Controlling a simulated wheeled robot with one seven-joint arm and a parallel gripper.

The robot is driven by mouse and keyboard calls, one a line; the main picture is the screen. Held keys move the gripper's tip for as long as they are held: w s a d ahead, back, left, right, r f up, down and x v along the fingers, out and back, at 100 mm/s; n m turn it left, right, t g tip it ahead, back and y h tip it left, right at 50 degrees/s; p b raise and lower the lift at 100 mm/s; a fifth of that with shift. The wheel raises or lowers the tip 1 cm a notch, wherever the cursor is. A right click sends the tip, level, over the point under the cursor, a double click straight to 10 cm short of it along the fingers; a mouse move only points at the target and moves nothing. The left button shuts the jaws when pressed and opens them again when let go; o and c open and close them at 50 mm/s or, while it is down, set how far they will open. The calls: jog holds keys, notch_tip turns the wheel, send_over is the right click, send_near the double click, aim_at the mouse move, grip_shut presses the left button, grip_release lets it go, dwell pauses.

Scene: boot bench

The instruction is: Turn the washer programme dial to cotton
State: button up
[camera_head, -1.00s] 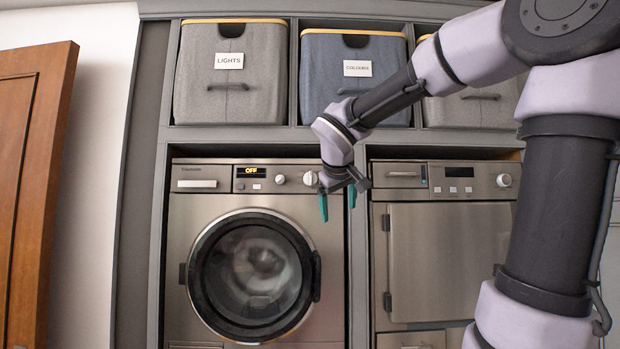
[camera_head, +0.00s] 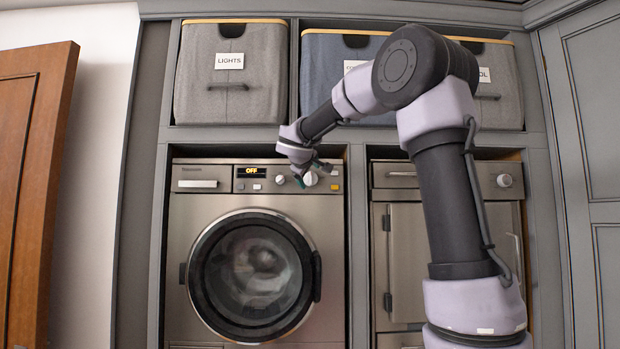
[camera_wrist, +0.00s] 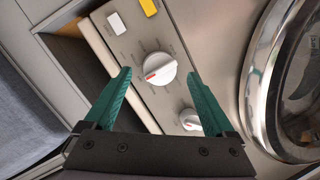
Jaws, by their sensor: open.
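The washer (camera_head: 190,240) stands in the left bay, with a display reading OFF (camera_head: 252,171) on its panel. The programme dial (camera_head: 310,178) is a white round knob at the right of the panel. In the wrist view the dial (camera_wrist: 160,68) shows a red mark on its left side, with small unreadable labels around it. My gripper (camera_head: 303,180) is at the panel, close to the dial. In the wrist view my gripper (camera_wrist: 157,90) has its green fingers spread, with the dial beyond and between the tips. Whether they touch it I cannot tell.
A smaller knob (camera_wrist: 190,119) is beside the dial, near the right finger. A white button (camera_wrist: 117,22) and a yellow button (camera_wrist: 148,7) are beyond the dial. The round washer door (camera_head: 250,275) is below. Fabric bins, including LIGHTS (camera_head: 228,95), sit above.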

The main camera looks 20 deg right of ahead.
aim_at(311, 178)
jog(key=shift+x, duration=1.1)
jog(key=c, duration=1.4)
jog(key=shift+o, duration=0.2)
jog(key=shift+m, duration=0.3)
jog(key=shift+d+r+m+y, duration=0.15)
jog(key=shift+m+y, duration=0.45)
jog(key=shift+m, duration=0.5)
jog(key=shift+s+m+y, duration=0.1)
jog(key=shift+m+y, duration=0.8)
jog(key=shift+m, duration=0.7)
